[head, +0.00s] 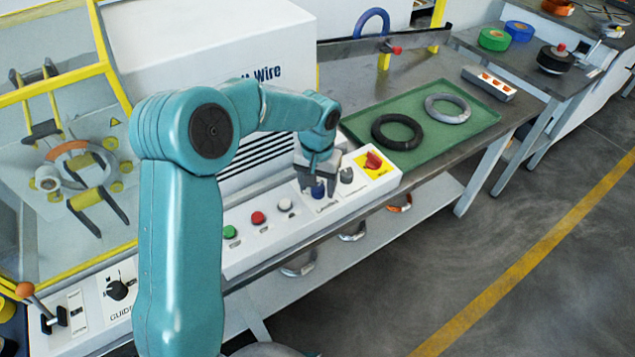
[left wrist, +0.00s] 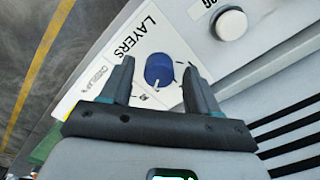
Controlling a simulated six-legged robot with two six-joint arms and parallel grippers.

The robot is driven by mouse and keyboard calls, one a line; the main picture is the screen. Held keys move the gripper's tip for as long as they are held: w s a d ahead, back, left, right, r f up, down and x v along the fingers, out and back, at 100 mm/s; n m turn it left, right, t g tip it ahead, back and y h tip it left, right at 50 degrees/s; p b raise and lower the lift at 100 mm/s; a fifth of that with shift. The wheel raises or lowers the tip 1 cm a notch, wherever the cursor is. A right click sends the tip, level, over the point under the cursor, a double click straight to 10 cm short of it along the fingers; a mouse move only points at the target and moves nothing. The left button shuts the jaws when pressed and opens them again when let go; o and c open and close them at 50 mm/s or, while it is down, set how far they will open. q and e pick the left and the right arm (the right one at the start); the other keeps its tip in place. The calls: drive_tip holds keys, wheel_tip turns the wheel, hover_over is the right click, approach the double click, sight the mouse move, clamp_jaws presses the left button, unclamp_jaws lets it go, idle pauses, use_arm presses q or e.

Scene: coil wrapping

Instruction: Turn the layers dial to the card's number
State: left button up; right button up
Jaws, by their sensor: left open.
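The layers dial is a blue round knob (left wrist: 159,66) on the white control panel, beside the printed word LAYERS in the left wrist view. A white pointer mark shows at its lower edge. The dial also shows in the head view (head: 318,189), partly covered by my gripper. My left gripper (left wrist: 158,76) is open, with one finger on each side of the dial; I cannot tell whether they touch it. In the head view the left gripper (head: 318,181) points down at the panel. I cannot make out a card with a readable number. My right gripper is not in view.
Green, red and white buttons (head: 258,217) sit left of the dial. A grey knob (head: 346,174) and a red switch on yellow (head: 374,160) sit right of it. A green tray (head: 470,133) holds a black and a grey coil. The floor at right is clear.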

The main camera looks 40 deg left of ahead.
use_arm(q)
drive_tip(key=shift+w, duration=0.1)
drive_tip(key=shift+c, duration=0.6)
drive_tip(key=c, duration=0.9)
